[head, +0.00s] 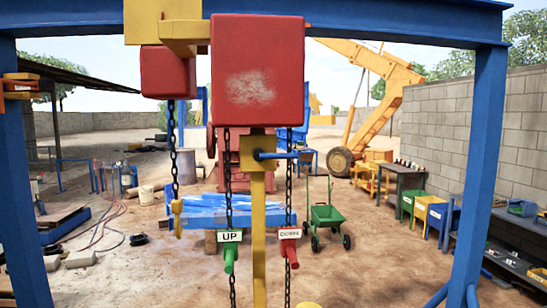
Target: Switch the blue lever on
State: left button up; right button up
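A blue lever (279,155) sticks out to the right, roughly level, from a yellow box (258,143) on top of a yellow post (258,220). It is near the middle of the head view, just below a large red block. No on or off marking on it can be read. Neither of my grippers is in view.
A large red block (259,60) hangs from the blue overhead beam (370,18). Chains hang beside the post, with a green handle (230,257) labelled UP and a red handle (289,247).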

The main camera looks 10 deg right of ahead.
aim_at(259, 155)
jog(key=z, duration=1.1)
jog(key=k, duration=0.85)
jog(key=u, duration=1.05)
